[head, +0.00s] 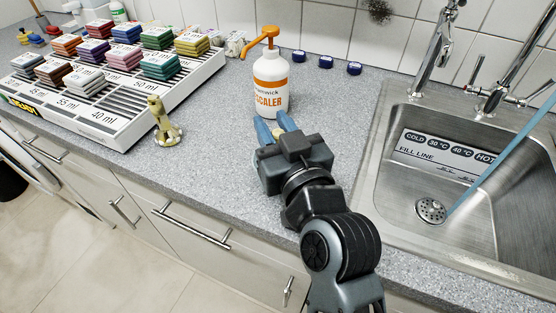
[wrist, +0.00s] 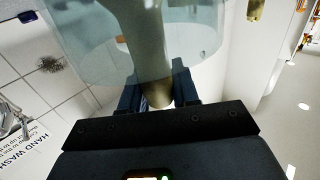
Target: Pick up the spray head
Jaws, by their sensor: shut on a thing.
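My gripper (head: 277,126) is low over the counter in front of a white bottle (head: 271,84) with an orange pump-like head (head: 262,41). The bottle stands upright. In the wrist view my gripper (wrist: 158,95) is shut on a pale beige stem-like piece (wrist: 147,45) with a rounded end. A wide, clear bluish shape surrounds its upper part there. I cannot tell whether this held piece is the spray head. In the head view the wrist and fingers mostly hide it.
Several blue caps (head: 326,62) lie near the wall. A steel sink (head: 473,205) with taps (head: 505,78) is at right.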

